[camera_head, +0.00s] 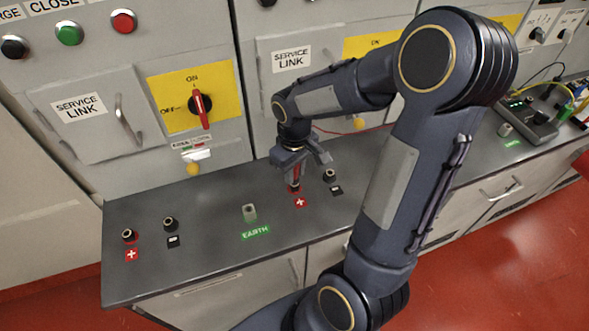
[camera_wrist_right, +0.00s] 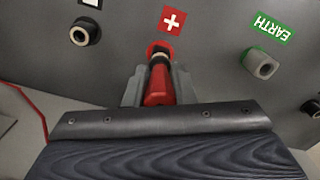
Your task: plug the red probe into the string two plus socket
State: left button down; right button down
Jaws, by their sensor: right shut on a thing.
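My right gripper (camera_head: 297,162) is shut on the red probe (camera_head: 295,174) and holds it pointing down over the bench top. The probe also shows in the right wrist view (camera_wrist_right: 159,86), between the fingers. Its tip is at the red-ringed plus socket (camera_wrist_right: 158,49), which lies by a red plus label (camera_head: 300,202). The tip looks lined up with the socket and meets it in the picture, but I cannot tell how deep it sits. The gripper and probe mostly hide this socket in the head view. My left gripper is not in view.
A black socket (camera_head: 330,175) stands close to the right of the probe, and the earth post (camera_head: 249,212) to its left. Another plus socket (camera_head: 129,235) and black socket (camera_head: 169,223) are at far left. A meter (camera_head: 527,117) lies at right. Cabinet fronts stand behind.

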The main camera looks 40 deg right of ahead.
jog(key=shift+f+b, duration=0.45)
jog(key=shift+f, duration=0.15)
jog(key=c, duration=1.1)
grip_release()
notch_tip(320, 180, up, 8)
jog(key=shift+f, duration=0.1)
jog(key=s+a+r+m+t+y, duration=0.1)
jog(key=s+a+t, duration=0.1)
jog(key=s+a, duration=0.1)
jog(key=s+a+r+m+t+y, duration=0.1)
jog(key=s+a, duration=0.3)
jog(key=s, duration=0.2)
jog(key=s+a+r+m+t+y, duration=0.1)
jog(key=s+a+t, duration=0.1)
jog(key=s+a, duration=0.1)
jog(key=shift+s+a+r+t+y, duration=0.15)
jog(key=shift+s+t+y, duration=0.2)
jog(key=shift+s, duration=0.3)
